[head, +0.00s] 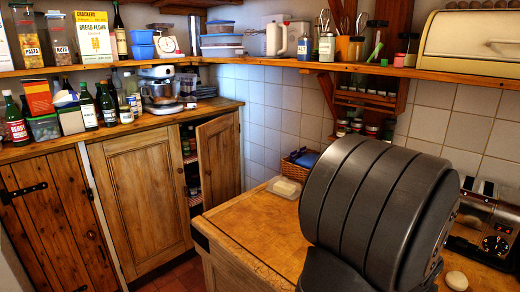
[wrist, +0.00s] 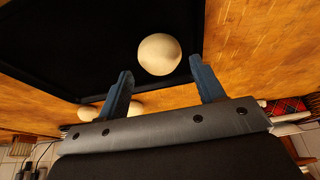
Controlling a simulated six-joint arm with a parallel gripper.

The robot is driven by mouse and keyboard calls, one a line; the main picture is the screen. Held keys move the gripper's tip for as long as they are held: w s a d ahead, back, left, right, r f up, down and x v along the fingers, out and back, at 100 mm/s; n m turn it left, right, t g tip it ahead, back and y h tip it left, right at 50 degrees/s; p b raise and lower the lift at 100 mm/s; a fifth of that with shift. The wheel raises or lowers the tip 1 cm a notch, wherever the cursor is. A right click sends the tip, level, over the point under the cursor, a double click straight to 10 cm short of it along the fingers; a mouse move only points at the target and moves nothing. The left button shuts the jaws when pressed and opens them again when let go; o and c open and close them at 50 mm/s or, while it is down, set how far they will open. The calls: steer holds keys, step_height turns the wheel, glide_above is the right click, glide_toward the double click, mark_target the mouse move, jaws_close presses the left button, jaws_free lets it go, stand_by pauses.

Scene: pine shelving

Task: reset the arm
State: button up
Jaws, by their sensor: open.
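My gripper (wrist: 161,68) is open in the wrist view, its two blue-grey fingers apart with nothing held between them. A pale round object (wrist: 159,54) shows in the gap near the fingertips, at the edge of a flat black surface (wrist: 110,35); I cannot tell how far off it is. My dark grey arm fills the lower right of the head view and hides the gripper there.
A wooden counter (head: 235,215) lies below my arm, with a butter dish (head: 284,188) and basket (head: 300,162) behind. A toaster (head: 490,228) and pale round object (head: 456,281) are at right. A loaded shelf (head: 270,63) runs above. A cupboard door (head: 218,160) stands ajar.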

steer(key=v, duration=0.8)
steer(key=x, duration=1.2)
steer(key=shift+f, duration=0.3)
steer(key=r, duration=0.5)
steer(key=shift+s+d, duration=0.2)
steer(key=shift+s, duration=0.15)
steer(key=s+d+r, duration=0.2)
steer(key=s+r, duration=0.5)
steer(key=s, duration=0.4)
steer(key=w+d+f+m, duration=0.1)
steer(key=w+d+m, duration=0.1)
steer(key=w+d, duration=0.4)
steer(key=w+d+f+m+g+h, duration=0.1)
steer(key=w+d, duration=0.5)
steer(key=w, duration=0.6)
steer(key=shift+d+f+m+g, duration=0.15)
steer(key=shift+f+m+g, duration=0.15)
steer(key=shift+f+m, duration=0.45)
